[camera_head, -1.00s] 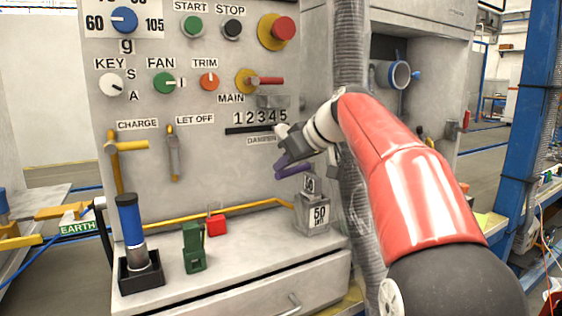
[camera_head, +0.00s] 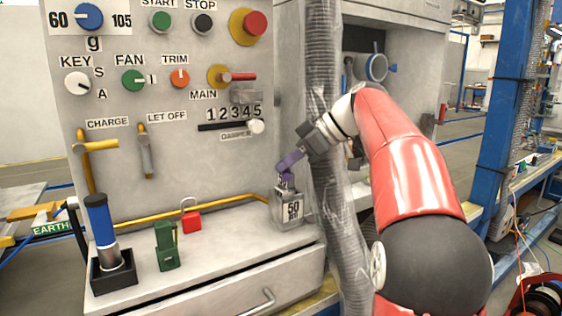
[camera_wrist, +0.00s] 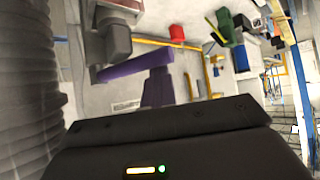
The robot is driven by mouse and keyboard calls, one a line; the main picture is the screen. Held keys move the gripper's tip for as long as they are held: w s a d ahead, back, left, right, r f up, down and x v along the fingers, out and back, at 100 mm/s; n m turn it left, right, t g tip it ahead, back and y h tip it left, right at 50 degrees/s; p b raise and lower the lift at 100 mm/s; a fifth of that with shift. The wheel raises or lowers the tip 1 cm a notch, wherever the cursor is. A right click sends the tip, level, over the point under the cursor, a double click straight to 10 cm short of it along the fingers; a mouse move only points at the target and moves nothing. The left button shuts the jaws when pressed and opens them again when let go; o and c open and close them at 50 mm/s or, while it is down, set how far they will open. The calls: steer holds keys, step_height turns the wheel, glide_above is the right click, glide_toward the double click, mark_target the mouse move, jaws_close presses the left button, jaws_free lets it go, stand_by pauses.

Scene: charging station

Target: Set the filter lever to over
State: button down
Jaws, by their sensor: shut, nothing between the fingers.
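No label reading "filter" shows, so I cannot tell for sure which part is the filter lever. A round grey fitting (camera_head: 371,67) with a small blue handle (camera_head: 393,68) sits in the recess right of the panel, behind the ribbed hose. My gripper (camera_head: 287,167) has purple fingers, shut and empty. It is in front of the panel's lower right, just above the grey box marked 50, apart from the fitting. I cannot tell whether it touches the box. The purple fingers (camera_wrist: 150,75) also show in the wrist view.
The ribbed vertical hose (camera_head: 326,130) stands close beside my gripper. The damper slider knob (camera_head: 256,127) is just above left. The grey box (camera_head: 288,212), red padlock (camera_head: 191,219), green block (camera_head: 167,247) and blue-handled tool (camera_head: 101,222) stand on the ledge.

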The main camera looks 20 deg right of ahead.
steer(key=shift+d, duration=0.3)
stand_by(0.4)
steer(key=a+r+p, duration=0.2)
steer(key=a+r, duration=0.1)
steer(key=a, duration=0.1)
steer(key=d+r+p, duration=0.2)
steer(key=d+r, duration=0.4)
steer(key=d, duration=0.2)
steer(key=s+a+f+m+h, duration=0.4)
steer(key=s+a+f+m, duration=0.2)
steer(key=s+a+f, duration=0.3)
steer(key=s+f+m+h, duration=0.4)
steer(key=s+f+m, duration=0.1)
steer(key=s+f, duration=1.4)
steer(key=shift+s+f+m, duration=0.2)
steer(key=shift+s+m, duration=0.1)
steer(key=shift+s, duration=0.15)
